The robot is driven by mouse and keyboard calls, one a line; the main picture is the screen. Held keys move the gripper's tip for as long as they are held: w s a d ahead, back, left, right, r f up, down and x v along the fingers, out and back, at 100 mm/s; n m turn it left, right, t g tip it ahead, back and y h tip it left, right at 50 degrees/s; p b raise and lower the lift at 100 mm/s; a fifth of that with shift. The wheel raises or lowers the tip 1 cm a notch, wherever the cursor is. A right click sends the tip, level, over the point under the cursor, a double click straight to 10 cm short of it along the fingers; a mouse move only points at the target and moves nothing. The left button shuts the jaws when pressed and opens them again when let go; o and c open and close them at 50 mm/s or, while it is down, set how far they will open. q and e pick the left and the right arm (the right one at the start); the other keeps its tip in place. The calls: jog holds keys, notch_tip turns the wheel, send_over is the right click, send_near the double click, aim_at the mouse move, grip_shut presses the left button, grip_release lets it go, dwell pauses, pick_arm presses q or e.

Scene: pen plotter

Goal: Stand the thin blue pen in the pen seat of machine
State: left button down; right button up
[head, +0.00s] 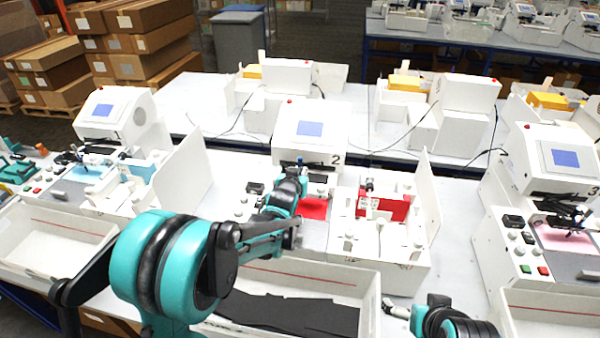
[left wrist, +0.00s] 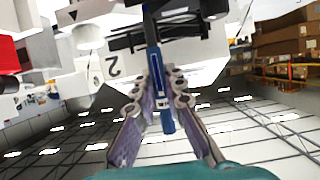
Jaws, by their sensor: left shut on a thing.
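The thin blue pen (left wrist: 155,62) is between the fingers of my left gripper (left wrist: 160,88) in the left wrist view, which shows the machine upside down. The gripper is shut on it. The pen's far end overlaps the black rail mechanism (left wrist: 185,32) of machine 2; I cannot tell whether they touch. In the head view machine 2 (head: 310,132) stands in the middle, and my left gripper (head: 297,172) is in front of it. The pen seat is not clear in either view.
A red sheet (head: 314,208) lies on machine 2's bed. A white open box with a red part (head: 388,207) stands to its right. A white tray (head: 290,272) with dark sheets is in front. Machine 3 (head: 560,160) stands at the right, another machine (head: 112,112) at the left.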

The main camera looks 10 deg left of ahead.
pick_arm(q)
jog(key=shift+f+b, duration=2.4)
jog(key=shift+f, duration=0.5)
jog(key=c, duration=1.5)
grip_release()
jog(key=shift+s, duration=0.1)
jog(key=v, duration=1.2)
jog(key=shift+r, duration=0.1)
jog(key=s+a+f+g+b, duration=0.1)
jog(key=s+f+g, duration=0.2)
jog(key=s, duration=1)
jog(key=s+a+f+g+b, duration=0.2)
jog(key=s+f, duration=0.3)
jog(key=s, duration=0.8)
jog(key=shift+s+g, duration=0.35)
jog(key=shift+g, duration=0.45)
